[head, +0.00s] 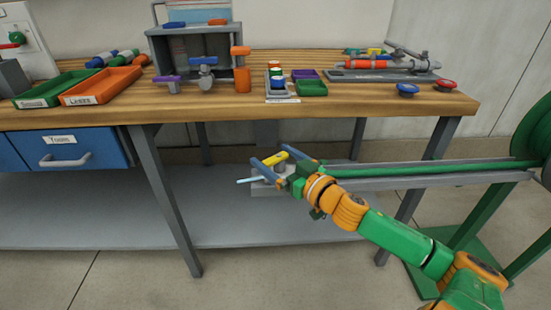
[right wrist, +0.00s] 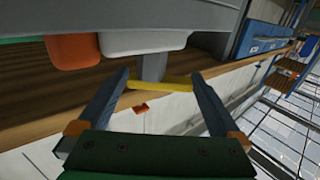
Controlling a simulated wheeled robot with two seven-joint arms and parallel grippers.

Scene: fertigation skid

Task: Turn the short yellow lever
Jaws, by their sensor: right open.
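A short yellow lever (head: 275,155) shows below the front edge of the workbench, beside a pale grey fitting (head: 262,187). In the right wrist view the yellow lever (right wrist: 160,83) lies crosswise between my fingertips, in front of a grey stem (right wrist: 152,66). My right gripper (head: 269,153) is open, with one finger on each side of the lever; it also shows in the right wrist view (right wrist: 158,78). Whether either finger touches the lever is not clear. My left gripper is not in view.
The wooden workbench (head: 210,115) holds green (head: 52,91) and orange (head: 100,86) trays, several valves and a grey clamp fixture (head: 385,75). A green reel (head: 535,130) stands at right. A grey rail (head: 400,178) runs behind my right arm. The lower shelf (head: 110,215) is mostly bare.

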